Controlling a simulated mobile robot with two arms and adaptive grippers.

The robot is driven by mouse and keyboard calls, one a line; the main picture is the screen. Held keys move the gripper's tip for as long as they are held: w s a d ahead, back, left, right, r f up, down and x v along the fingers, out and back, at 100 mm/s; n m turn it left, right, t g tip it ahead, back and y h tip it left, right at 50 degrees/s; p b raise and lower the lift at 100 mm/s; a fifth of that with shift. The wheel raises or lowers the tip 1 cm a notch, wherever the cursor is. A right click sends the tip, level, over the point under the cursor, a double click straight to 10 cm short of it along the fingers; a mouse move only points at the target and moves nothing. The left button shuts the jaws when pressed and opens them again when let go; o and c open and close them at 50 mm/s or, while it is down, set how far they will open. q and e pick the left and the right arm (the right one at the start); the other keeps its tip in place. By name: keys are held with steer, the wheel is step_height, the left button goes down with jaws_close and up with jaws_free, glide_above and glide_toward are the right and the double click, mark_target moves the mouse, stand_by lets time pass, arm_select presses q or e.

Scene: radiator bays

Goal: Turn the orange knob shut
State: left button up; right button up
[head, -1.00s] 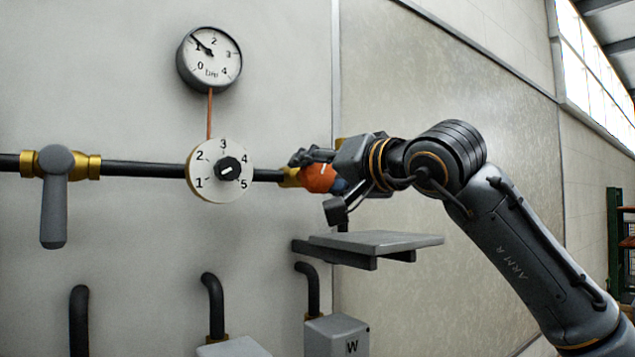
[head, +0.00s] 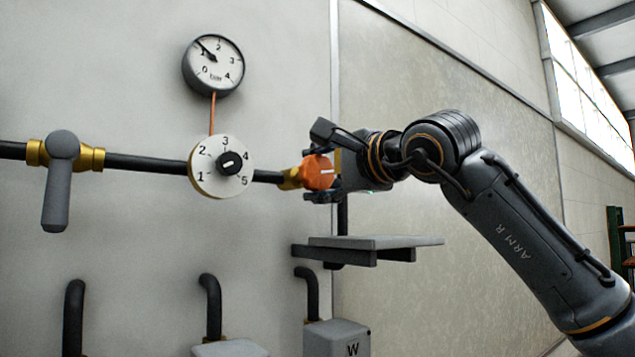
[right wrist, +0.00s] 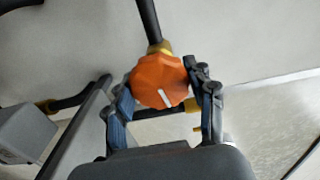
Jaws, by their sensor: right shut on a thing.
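The orange knob (head: 318,172) sits on a brass fitting at the right end of the dark horizontal pipe. It carries a white pointer mark, which looks nearly level in the head view. My right gripper (head: 322,172) is shut on the knob, with one finger above and one below it. In the right wrist view the knob (right wrist: 160,82) lies between the two fingers of my right gripper (right wrist: 166,90), and its white mark is tilted. My left gripper is not in view.
A numbered white dial (head: 221,167), a grey lever valve (head: 60,180) and a round gauge (head: 213,65) are to the left. A grey shelf (head: 375,242) juts out below the gripper. A grey box marked W (head: 337,338) is lower down.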

steer(key=m+b, duration=0.2)
steer(key=m, duration=0.2)
steer(key=shift+f+m, duration=0.1)
steer(key=shift+m, duration=0.2)
steer(key=m+b, duration=0.2)
steer(key=m, duration=0.3)
steer(key=m+b, duration=0.1)
steer(key=m, duration=0.4)
steer(key=shift+b, duration=0.35)
steer(key=m+b, duration=0.1)
steer(key=m, duration=0.3)
steer(key=shift+m+b, duration=0.3)
steer(key=m+b, duration=0.1)
steer(key=m, duration=0.3)
steer(key=shift+a, duration=0.1)
steer(key=m+b, duration=0.2)
steer(key=m, duration=0.4)
steer(key=m+b, duration=0.1)
steer(key=m, duration=0.3)
steer(key=shift+m+b, duration=0.3)
steer(key=shift+m, duration=2.1)
